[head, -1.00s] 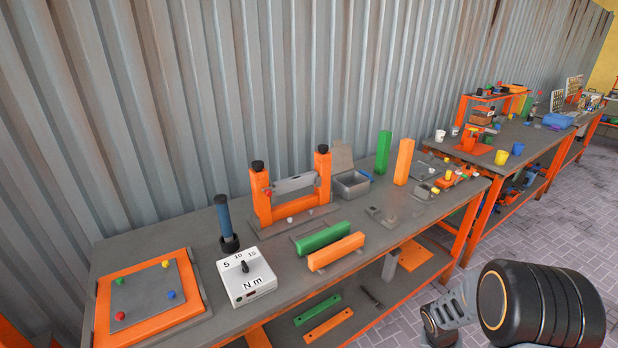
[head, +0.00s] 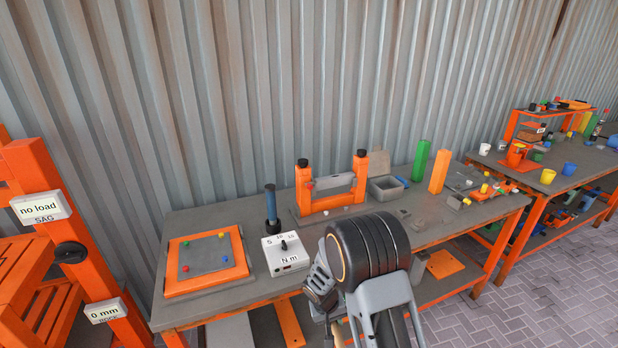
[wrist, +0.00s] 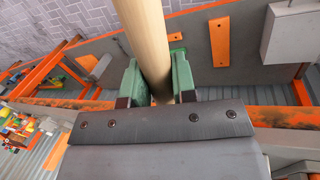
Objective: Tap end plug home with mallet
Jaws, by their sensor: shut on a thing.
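In the wrist view my gripper (wrist: 156,85) is shut on a pale round wooden handle (wrist: 147,38), with a green pad on each side. The handle runs up out of the frame, so the mallet head is hidden. A green post (head: 421,160) and an orange post (head: 439,172) stand upright on the bench. I cannot make out which small part is the end plug, or whether it is seated.
The grey bench (head: 212,212) carries an orange frame (head: 325,204), a torque box (head: 285,252), a blue-handled tool (head: 271,203), a grey bin (head: 386,189) and an orange-edged board (head: 207,261). An orange stand (head: 42,165) is at left. Paved floor (head: 560,270) is open at right.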

